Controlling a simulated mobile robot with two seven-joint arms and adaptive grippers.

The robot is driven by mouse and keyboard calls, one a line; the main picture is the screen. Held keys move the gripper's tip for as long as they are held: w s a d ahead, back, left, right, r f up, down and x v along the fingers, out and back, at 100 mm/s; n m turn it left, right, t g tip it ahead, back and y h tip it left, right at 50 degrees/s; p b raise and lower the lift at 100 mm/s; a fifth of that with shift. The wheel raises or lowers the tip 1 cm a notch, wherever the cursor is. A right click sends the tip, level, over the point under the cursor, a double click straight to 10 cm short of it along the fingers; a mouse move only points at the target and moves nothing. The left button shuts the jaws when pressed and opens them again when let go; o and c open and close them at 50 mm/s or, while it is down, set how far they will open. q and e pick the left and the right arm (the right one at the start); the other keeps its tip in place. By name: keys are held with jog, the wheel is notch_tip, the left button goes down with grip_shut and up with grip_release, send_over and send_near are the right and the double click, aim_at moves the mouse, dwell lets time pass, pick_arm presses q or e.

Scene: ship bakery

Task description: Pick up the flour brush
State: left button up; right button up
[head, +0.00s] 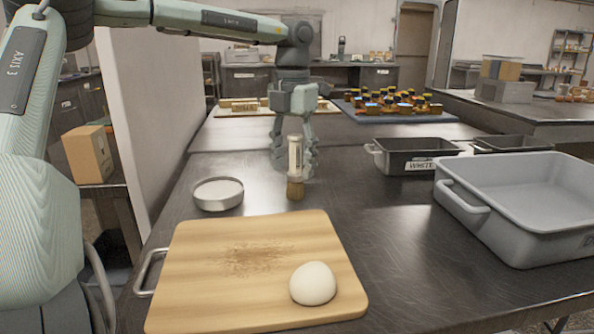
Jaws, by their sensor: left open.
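The flour brush (295,168) shows in the head view as an upright piece with a pale upper part and a brown lower end. It is on or just above the steel table, behind the wooden board. My left gripper (295,160) points down at the brush with its fingers open. The brush overlaps the fingers in the picture; I cannot tell whether it is between them or just in front. No grip on it shows. My right gripper is not in view.
A wooden board (200,285) with a white dough ball (313,284) lies in front. A round tin (218,194) stands left of the brush. The table (375,225) between is clear.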

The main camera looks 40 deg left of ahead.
aim_at(295, 177)
pick_arm(q)
jog(key=f, duration=0.4)
jog(key=shift+w, duration=0.3)
grip_shut()
jog(key=shift+r, duration=0.1)
